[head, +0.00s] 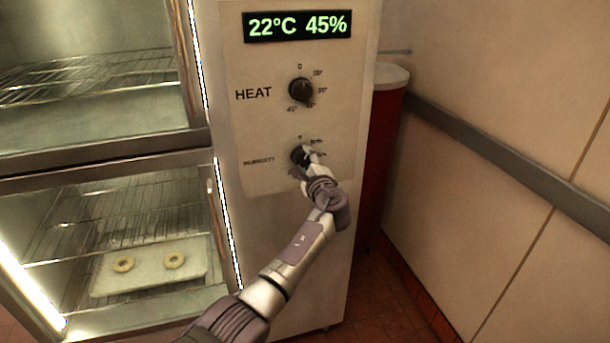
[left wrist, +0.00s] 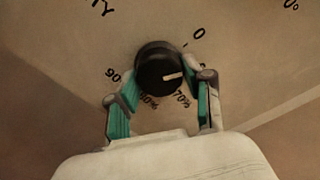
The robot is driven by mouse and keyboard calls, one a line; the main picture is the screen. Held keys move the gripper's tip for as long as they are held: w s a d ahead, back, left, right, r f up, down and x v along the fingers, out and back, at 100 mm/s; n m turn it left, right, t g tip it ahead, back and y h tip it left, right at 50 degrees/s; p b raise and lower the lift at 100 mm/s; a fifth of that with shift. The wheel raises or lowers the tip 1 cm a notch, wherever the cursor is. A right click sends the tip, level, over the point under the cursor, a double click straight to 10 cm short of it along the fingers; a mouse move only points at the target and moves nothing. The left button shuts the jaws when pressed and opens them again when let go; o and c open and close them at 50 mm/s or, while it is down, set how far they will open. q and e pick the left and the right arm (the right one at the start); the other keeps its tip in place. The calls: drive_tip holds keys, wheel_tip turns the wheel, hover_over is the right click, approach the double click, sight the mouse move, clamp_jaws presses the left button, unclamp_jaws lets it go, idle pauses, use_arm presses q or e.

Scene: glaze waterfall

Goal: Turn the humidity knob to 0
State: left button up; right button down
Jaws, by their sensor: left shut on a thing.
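The humidity knob (head: 297,156) is a black dial on the cabinet's front panel, below the heat knob. In the left wrist view the humidity knob (left wrist: 158,62) shows a white pointer mark aimed right, between the "0" and "70%" labels. My left gripper (head: 308,157) is at the humidity knob and partly covers it. In the left wrist view my left gripper (left wrist: 163,88) has its teal-padded fingers on either side of the knob, shut on it. The display (head: 298,26) reads 22°C 45%. My right gripper is out of view.
The heat knob (head: 301,90) sits above the humidity knob. Glass-fronted compartments with wire racks are at left; the lower one holds a tray (head: 118,284) with two ring-shaped pastries (head: 174,260). A red bin (head: 384,150) and a wall with a rail (head: 500,158) are at right.

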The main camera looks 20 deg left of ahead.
use_arm(q)
drive_tip(key=n+b, duration=0.1)
drive_tip(key=b, duration=0.1)
drive_tip(key=n+b, duration=0.2)
drive_tip(key=shift+f, duration=0.3)
drive_tip(key=shift+r+n+b, duration=0.25)
drive_tip(key=shift+n+b, duration=0.85)
drive_tip(key=shift+b, duration=0.2)
drive_tip(key=o, duration=1.2)
drive_tip(key=shift+c, duration=0.2)
drive_tip(key=shift+s+d, duration=0.1)
drive_tip(key=v, duration=1.1)
drive_tip(key=shift+s+d, duration=0.25)
drive_tip(key=shift+s, duration=0.05)
